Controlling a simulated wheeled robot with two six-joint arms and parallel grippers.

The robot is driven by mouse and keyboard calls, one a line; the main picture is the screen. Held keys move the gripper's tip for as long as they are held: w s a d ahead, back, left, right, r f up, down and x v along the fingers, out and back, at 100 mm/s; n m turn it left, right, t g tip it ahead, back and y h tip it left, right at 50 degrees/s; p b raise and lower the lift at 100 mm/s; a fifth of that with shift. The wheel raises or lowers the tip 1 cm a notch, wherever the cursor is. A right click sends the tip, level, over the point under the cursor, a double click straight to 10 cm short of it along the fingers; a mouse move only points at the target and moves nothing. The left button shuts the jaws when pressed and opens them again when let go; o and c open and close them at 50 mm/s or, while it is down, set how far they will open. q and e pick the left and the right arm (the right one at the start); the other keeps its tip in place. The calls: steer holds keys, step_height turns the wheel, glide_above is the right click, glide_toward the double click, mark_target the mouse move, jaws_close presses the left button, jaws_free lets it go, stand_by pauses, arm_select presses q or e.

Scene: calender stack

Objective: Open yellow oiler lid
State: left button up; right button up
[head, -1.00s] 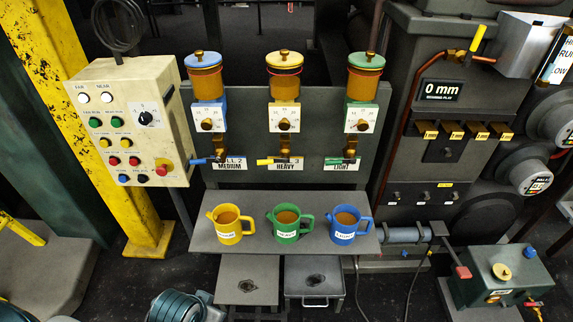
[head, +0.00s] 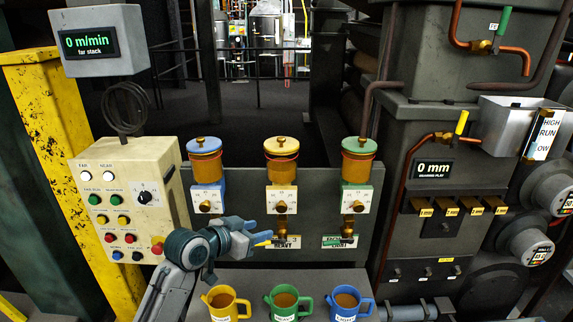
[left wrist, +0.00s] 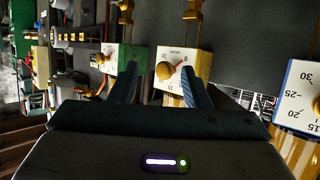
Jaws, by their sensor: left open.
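The yellow lid (head: 282,146) sits shut on the middle oiler (head: 281,168), an amber reservoir above a white dial plate (head: 282,199). Blue-lidded (head: 204,144) and green-lidded (head: 360,144) oilers flank it. My left gripper (head: 268,237) is open and empty, below and left of the middle dial plate, well below the yellow lid. In the left wrist view, which looks upside down, the open fingers (left wrist: 158,68) frame the middle oiler's dial knob; the yellow lid is hidden there. My right gripper is not in view.
Yellow (head: 225,304), green (head: 285,304) and blue (head: 346,304) jugs stand on the shelf below. A control box (head: 131,210) with a red stop button stands at the left, a dark machine (head: 440,120) at the right. The space above the lids looks open.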

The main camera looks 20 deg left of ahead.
arm_select(q)
steer(key=w+a+r+t+h, duration=0.15)
steer(key=w+r, duration=0.35)
steer(key=r, duration=0.5)
steer(key=m+t+h, duration=0.1)
steer(key=t+h, duration=0.1)
glide_toward(280, 138)
steer(key=x, duration=0.2)
steer(key=shift+y, duration=0.25)
steer(key=p+x, duration=0.3)
steer(key=x, duration=0.5)
steer(key=shift+w+d+r+p, duration=0.2)
steer(key=shift+d+p, duration=0.1)
steer(key=shift+p, duration=0.1)
steer(key=shift+w+d+f, duration=0.1)
steer(key=shift+w+d, duration=0.25)
steer(key=shift+w, duration=0.3)
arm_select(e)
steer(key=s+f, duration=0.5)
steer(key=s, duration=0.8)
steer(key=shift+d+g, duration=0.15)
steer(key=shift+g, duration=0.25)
arm_select(q)
steer(key=shift+c, duration=0.4)
jaws_close()
